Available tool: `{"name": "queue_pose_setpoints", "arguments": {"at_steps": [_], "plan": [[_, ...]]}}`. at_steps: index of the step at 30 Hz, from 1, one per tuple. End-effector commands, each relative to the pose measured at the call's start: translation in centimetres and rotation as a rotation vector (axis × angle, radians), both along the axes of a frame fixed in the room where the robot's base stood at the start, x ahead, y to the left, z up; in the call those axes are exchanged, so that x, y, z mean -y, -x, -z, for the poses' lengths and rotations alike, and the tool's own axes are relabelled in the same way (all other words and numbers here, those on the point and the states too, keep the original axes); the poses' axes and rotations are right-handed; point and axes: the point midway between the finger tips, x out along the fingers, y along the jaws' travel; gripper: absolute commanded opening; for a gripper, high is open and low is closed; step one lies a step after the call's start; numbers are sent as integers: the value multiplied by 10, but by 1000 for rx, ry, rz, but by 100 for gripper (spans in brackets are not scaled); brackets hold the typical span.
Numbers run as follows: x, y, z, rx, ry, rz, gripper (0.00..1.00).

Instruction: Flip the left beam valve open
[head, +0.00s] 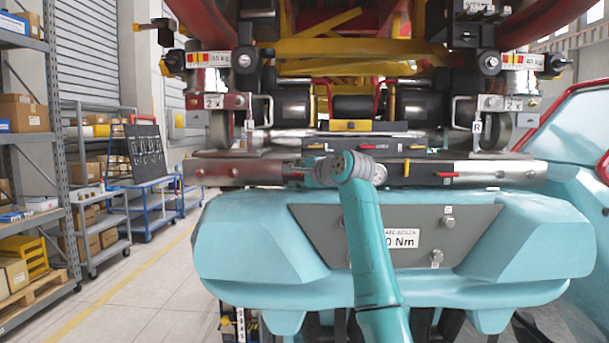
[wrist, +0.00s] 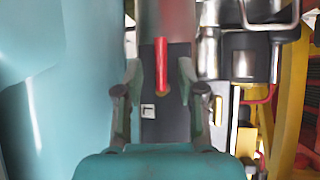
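A red valve lever (wrist: 161,65) with a yellow pivot shows in the wrist view, over a dark plate (wrist: 167,125) with an "L" label. It lies lengthwise along the plate. My gripper (wrist: 160,72) is open, with one finger on each side of the lever and a gap visible on both sides. Whether the fingers are level with the lever in depth I cannot tell. In the head view my gripper (head: 298,173) is at the left part of the beam (head: 235,171), and the left valve is hidden behind my wrist.
A teal housing (head: 250,240) sits just below the beam. Metal brackets and black rollers stand behind it. Shelves (head: 55,150) and open floor are at the left.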

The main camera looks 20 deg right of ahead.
Motion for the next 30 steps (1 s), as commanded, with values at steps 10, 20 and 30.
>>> {"name": "queue_pose_setpoints", "arguments": {"at_steps": [10,20,30], "plan": [[17,48,-9,3,0,2,39],[33,99,-17,1,1,1,39],[36,110,-19,-1,0,0,39]]}}
